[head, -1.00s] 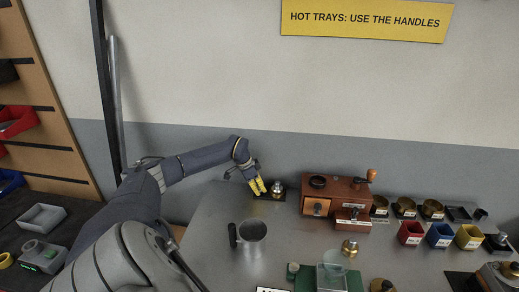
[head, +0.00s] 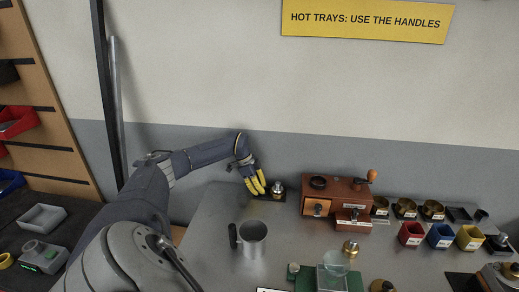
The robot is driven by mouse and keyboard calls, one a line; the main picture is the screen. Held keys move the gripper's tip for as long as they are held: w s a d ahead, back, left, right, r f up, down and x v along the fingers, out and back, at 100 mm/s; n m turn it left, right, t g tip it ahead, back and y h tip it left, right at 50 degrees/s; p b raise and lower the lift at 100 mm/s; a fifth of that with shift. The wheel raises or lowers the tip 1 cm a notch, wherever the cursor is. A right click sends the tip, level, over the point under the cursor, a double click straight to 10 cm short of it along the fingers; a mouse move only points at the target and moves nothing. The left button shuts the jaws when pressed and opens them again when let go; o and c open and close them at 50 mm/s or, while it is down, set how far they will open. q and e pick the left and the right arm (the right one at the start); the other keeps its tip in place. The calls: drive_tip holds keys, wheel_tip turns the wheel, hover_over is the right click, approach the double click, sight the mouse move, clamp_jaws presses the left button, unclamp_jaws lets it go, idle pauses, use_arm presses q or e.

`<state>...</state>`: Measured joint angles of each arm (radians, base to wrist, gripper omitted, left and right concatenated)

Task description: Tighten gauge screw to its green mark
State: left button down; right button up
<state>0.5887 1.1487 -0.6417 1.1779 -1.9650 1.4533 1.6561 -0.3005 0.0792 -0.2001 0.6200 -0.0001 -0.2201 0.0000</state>
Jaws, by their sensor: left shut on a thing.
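My left gripper (head: 257,184), with yellow fingertips, reaches down from the left over a dark base plate (head: 267,197) at the back of the metal table. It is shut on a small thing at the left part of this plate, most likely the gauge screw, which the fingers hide. A round shiny metal piece with a brass-coloured top (head: 278,188) stands on the plate just right of the fingertips. The green mark is too small or hidden to make out. My right gripper is not in view.
A wooden box with drawers and a knobbed handle (head: 337,196) stands close to the right. A metal jug (head: 252,239) stands in front. The table left of the jug is clear.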

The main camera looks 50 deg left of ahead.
use_arm(q)
drive_tip(key=shift+w+d, duration=0.1)
drive_tip(key=shift+d, duration=0.05)
drive_tip(key=c, duration=1.4)
unclamp_jaws()
drive_tip(key=o, duration=0.3)
drive_tip(key=shift+r, duration=0.15)
drive_tip(key=v, duration=1.2)
